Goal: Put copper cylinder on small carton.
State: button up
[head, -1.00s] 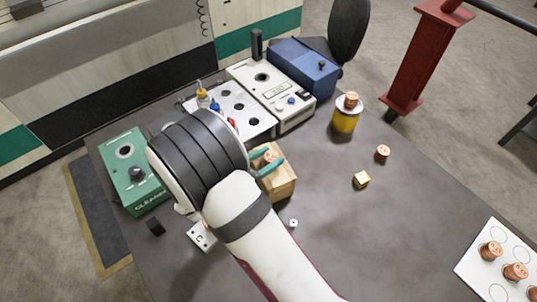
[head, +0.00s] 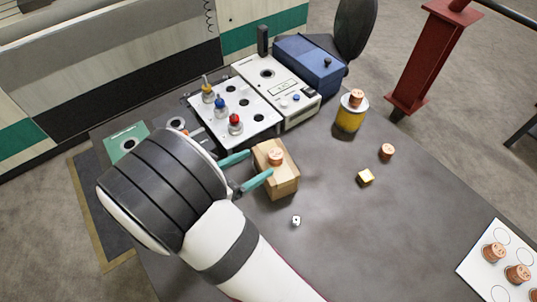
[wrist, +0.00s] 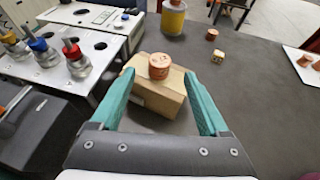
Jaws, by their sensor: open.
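A copper cylinder (head: 276,157) stands upright on top of the small carton (head: 283,183), a tan cardboard box on the dark table. In the wrist view the cylinder (wrist: 159,66) rests on the carton (wrist: 160,96) near its far left part. My gripper (head: 259,166) is open and empty, with its teal fingers just left of the cylinder and near the carton's top. In the wrist view the two fingertips (wrist: 158,73) are spread wide on either side, apart from the cylinder.
A yellow can (head: 350,116) bears another copper cylinder (head: 357,98). A third copper cylinder (head: 387,151) and a gold cube (head: 366,177) stand on the table to the right. A white die (head: 296,221) lies before the carton. A white board (head: 480,262) holds several copper cylinders. Instrument boxes (head: 277,92) fill the back.

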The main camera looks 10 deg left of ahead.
jog(key=v, duration=0.5)
jog(key=s+d+r+m+g, duration=0.25)
jog(key=d+m+g, duration=0.25)
jog(key=d+m, duration=0.4)
jog(key=s+d+r+m+g, duration=0.25)
jog(key=d+m+g, duration=0.35)
jog(key=d, duration=0.4)
jog(key=s+r+m+y, duration=0.2)
jog(key=s+m+y, duration=0.7)
jog(key=m, duration=1)
jog(key=s, duration=0.3)
jog(key=shift+a+m, duration=0.3)
jog(key=shift+m, duration=0.1)
